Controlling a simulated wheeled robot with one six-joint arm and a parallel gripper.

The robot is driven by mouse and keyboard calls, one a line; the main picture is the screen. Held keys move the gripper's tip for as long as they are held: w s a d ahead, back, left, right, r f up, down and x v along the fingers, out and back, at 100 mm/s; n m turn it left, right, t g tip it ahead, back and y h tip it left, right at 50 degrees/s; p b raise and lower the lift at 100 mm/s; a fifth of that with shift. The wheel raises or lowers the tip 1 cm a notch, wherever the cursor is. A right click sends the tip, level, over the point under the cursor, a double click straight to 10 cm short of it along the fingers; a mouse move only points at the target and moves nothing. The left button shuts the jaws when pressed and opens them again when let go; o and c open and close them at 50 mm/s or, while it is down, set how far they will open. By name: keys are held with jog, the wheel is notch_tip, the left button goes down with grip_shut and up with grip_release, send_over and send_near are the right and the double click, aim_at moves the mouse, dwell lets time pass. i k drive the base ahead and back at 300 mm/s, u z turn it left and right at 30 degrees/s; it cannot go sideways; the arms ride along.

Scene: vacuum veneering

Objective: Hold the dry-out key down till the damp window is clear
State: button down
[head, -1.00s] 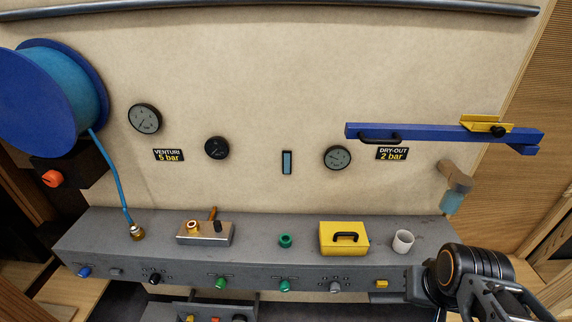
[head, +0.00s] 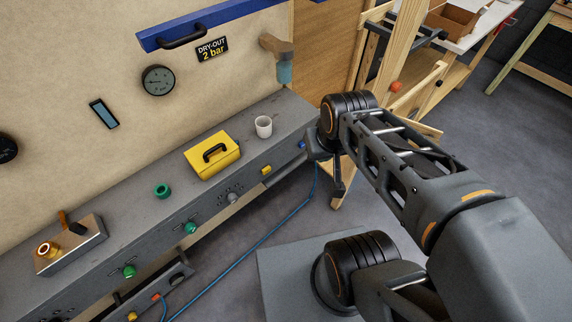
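A small yellow key (head: 266,170) sits on the front face of the grey console, below the white cup; no label is readable on it. A narrow window (head: 104,114) with a dark frame and an even blue-grey pane is on the beige wall, left of the dry-out gauge (head: 158,81). Whether the pane is damp is too small to tell. The sign "DRY-OUT 2 bar" (head: 212,49) hangs to the right of the gauge. My gripper (head: 338,188) hangs at the arm's end, right of the console and apart from the key. Its fingers are not clear.
On the console (head: 130,212) stand a yellow box (head: 212,155) with a black handle, a white cup (head: 263,126), a green ring (head: 161,190) and a metal block (head: 72,244). A blue hose (head: 245,262) runs across the floor. A wooden frame (head: 396,60) stands behind my arm.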

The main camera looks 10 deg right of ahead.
aim_at(267, 169)
jog(key=z, duration=1.7)
jog(key=k, duration=1.5)
jog(key=u, duration=1.65)
jog(key=i, duration=0.5)
jog(key=u, duration=0.05)
